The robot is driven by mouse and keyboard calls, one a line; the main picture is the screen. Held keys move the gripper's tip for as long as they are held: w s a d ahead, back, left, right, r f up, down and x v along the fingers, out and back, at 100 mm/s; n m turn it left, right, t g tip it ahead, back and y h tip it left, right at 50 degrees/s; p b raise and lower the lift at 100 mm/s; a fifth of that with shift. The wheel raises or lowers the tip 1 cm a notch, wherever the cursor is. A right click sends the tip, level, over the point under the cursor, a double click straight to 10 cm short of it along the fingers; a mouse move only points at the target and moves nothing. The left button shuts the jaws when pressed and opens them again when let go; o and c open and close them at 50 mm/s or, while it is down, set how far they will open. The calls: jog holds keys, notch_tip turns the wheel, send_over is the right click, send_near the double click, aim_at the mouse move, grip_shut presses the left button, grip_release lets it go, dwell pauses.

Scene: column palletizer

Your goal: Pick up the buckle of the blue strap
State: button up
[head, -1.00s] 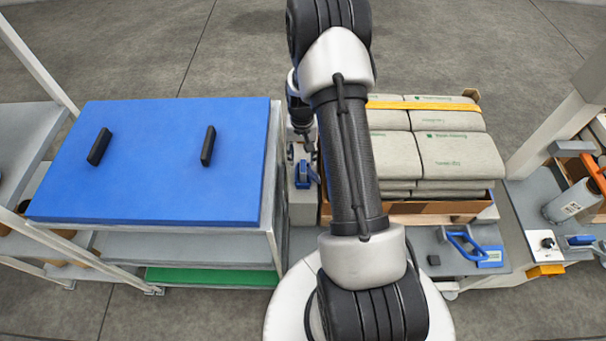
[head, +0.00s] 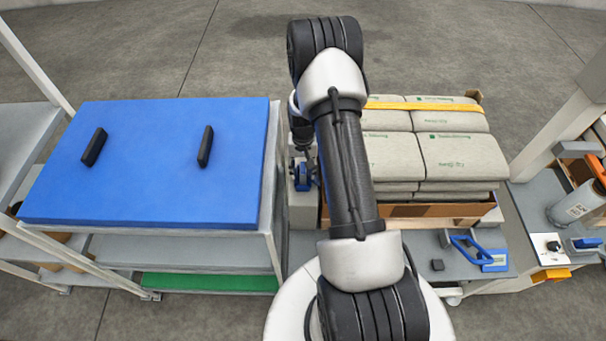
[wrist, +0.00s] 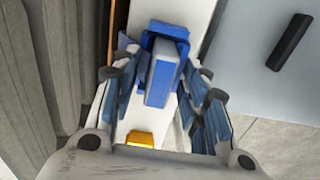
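The blue buckle (wrist: 163,72) sits on a narrow white-grey post (wrist: 140,110) in the wrist view. In the head view the buckle (head: 301,176) shows small, left of my arm, between the blue-topped rack and the box of bags. My gripper (wrist: 162,90) is open, with one finger on each side of the buckle and pale gaps between. In the head view my gripper (head: 303,158) is low over the buckle and partly covers it. I cannot make out the strap itself clearly.
The blue lid (head: 150,160) with two black handles lies on the rack to the left. A box of stacked grey bags (head: 458,160) with a yellow band stands close on the right. A blue handle tool (head: 468,250) lies on the grey deck at right.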

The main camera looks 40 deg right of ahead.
grip_shut()
dwell(0.5)
